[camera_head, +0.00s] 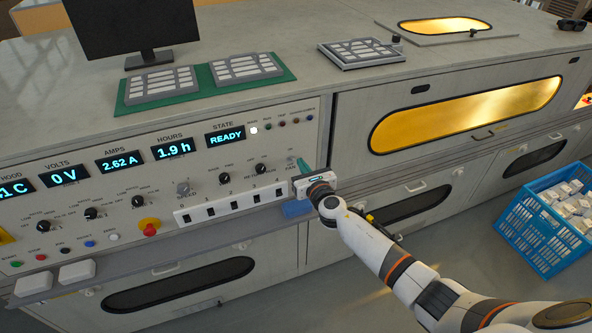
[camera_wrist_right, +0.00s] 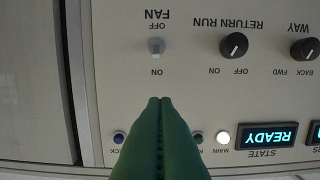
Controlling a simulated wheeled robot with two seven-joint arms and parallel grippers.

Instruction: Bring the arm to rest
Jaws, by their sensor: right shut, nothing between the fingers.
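My right arm (camera_head: 385,262) reaches in from the lower right in the head view. Its right gripper (camera_head: 303,165) is at the right end of the control panel (camera_head: 60,222), by the fan switch. In the wrist view the green fingers of the right gripper (camera_wrist_right: 160,100) are shut together with nothing between them. They point toward the grey fan switch (camera_wrist_right: 156,46) and look apart from it. The panel appears upside down there. I cannot tell which way the switch is set. My left gripper is not in view.
The state display (camera_head: 225,138) reads READY and the main lamp (camera_head: 254,129) is lit white. A white slotted strip (camera_head: 222,207) and a blue block (camera_head: 297,208) are close to the right gripper. A blue crate (camera_head: 535,232) stands at right. Floor before the cabinets is open.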

